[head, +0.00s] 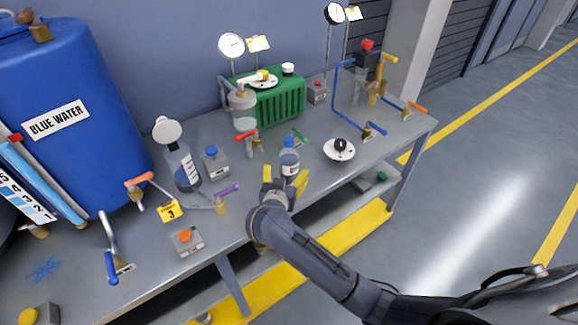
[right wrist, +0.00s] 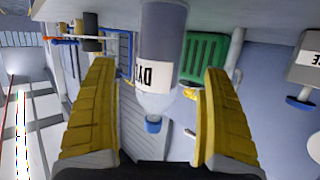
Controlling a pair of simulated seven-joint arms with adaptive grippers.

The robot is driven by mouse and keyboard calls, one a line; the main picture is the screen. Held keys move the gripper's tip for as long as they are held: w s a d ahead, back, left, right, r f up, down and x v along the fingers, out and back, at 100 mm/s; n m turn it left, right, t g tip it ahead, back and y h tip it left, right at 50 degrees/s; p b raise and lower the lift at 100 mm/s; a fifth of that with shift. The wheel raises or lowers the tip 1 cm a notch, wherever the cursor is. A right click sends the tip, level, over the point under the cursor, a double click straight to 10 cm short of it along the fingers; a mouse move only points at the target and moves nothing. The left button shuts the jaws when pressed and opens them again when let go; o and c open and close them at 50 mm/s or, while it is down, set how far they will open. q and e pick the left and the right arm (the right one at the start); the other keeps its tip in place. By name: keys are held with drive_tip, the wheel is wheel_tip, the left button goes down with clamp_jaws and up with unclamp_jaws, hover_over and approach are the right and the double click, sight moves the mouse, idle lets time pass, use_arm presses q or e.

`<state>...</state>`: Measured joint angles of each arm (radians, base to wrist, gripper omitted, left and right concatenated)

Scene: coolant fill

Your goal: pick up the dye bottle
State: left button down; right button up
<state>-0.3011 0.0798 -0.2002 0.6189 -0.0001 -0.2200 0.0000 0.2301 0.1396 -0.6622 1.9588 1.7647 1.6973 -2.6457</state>
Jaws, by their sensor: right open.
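The dye bottle (head: 289,157) stands on the grey table near its middle, with a blue cap and a white label. In the right wrist view the dye bottle (right wrist: 157,70) lies between the two yellow fingers, with clear gaps on both sides. Its label reads "DY" in part. My right gripper (head: 285,179) is open and empty just in front of the bottle; its fingertips also show in the right wrist view (right wrist: 158,78). My left gripper is not in view.
A blue water tank (head: 60,110) stands at the left. A green radiator (head: 280,98) is behind the bottle. A white disc with a black knob (head: 340,149) lies to the right. A grey box with a blue knob (head: 214,162) and a purple-handled valve (head: 226,191) are to the left.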

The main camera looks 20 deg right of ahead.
sight(289, 166)
drive_tip(key=shift+x, duration=2.6)
drive_tip(key=shift+d, duration=0.1)
drive_tip(key=shift+c, duration=0.2)
drive_tip(key=shift+r, duration=0.1)
drive_tip(key=c, duration=1.6)
drive_tip(key=shift+r, duration=0.1)
